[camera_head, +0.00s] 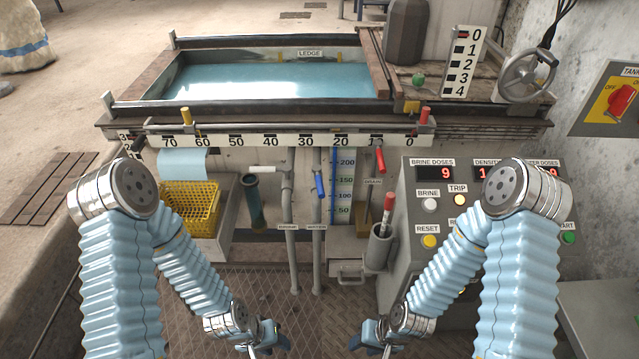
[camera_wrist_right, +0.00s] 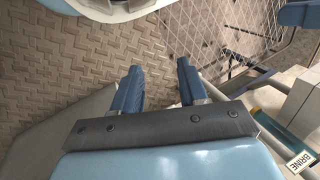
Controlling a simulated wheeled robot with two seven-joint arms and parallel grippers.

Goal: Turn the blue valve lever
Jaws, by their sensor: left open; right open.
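The blue valve lever (camera_head: 320,187) hangs on a grey vertical pipe below the tank front, just left of the blue level scale. A WATER label is on the pipe below it. My left gripper (camera_head: 268,340) is low in front of the tank, below and left of the lever and well apart from it. My right gripper (camera_head: 372,337) is low, to the right of the left one, also apart from the lever. In the right wrist view its two blue fingers (camera_wrist_right: 159,88) are spread with nothing between them. Nothing hides the lever in the head view.
A white lever (camera_head: 262,169) on the BRINE pipe is left of the blue one, and a red lever (camera_head: 380,160) is right. A yellow basket (camera_head: 193,208) stands left. A control panel (camera_head: 440,222) stands right. The patterned floor between my arms is clear.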

